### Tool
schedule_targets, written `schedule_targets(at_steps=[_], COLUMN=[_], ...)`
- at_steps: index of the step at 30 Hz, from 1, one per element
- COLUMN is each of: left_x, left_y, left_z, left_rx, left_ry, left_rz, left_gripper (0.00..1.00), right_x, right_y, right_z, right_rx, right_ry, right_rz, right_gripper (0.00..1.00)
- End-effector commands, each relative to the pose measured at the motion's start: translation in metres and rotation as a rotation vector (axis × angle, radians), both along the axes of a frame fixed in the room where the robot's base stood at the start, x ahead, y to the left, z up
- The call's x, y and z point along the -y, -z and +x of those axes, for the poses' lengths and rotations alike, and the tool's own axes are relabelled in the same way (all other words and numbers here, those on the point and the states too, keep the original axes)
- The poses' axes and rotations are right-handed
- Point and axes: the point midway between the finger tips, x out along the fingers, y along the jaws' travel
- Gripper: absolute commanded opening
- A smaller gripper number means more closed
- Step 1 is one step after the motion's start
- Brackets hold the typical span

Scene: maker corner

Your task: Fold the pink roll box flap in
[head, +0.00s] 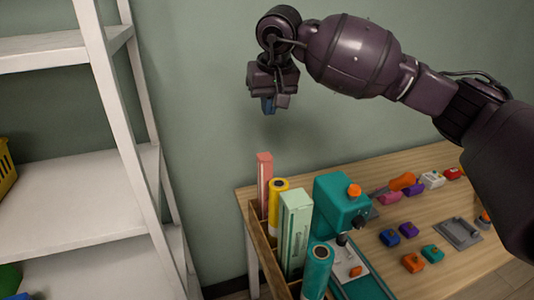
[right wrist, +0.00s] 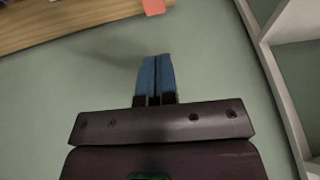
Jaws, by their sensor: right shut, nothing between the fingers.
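The pink roll box (head: 264,178) stands upright at the back end of the wooden rack, on the left edge of the table. It is narrow, and its flap is too small to make out. My right gripper (head: 269,105) hangs above the pink box, well clear of it, with its blue fingers pointing down. In the right wrist view the fingers (right wrist: 155,76) are together with nothing between them. A corner of the pink box (right wrist: 153,6) shows at the top edge of that view. My left gripper is in neither view.
The wooden rack (head: 253,228) also holds a yellow roll (head: 272,204), a green box (head: 294,232) and a teal roll (head: 317,268). A teal machine (head: 338,203) stands beside it. Several small coloured items lie on the table (head: 420,215). White shelves (head: 115,110) stand left.

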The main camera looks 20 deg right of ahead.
Motion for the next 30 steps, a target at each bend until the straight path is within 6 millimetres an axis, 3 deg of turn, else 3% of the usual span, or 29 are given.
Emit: schedule_targets(at_steps=[8,24,30], left_x=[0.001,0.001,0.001], left_y=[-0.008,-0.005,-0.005], left_z=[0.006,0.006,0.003], left_rx=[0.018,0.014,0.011], left_ry=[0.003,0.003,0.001], left_rz=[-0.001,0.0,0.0], left_gripper=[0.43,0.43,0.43], right_x=[0.005,0.004,0.004], right_y=[0.017,0.106,0.128], right_z=[0.002,0.023,0.022], right_rx=[-0.028,-0.027,-0.024], right_ry=[-0.027,-0.027,-0.026], right_rz=[-0.025,-0.025,-0.027], right_gripper=[0.0,0.0,0.0])
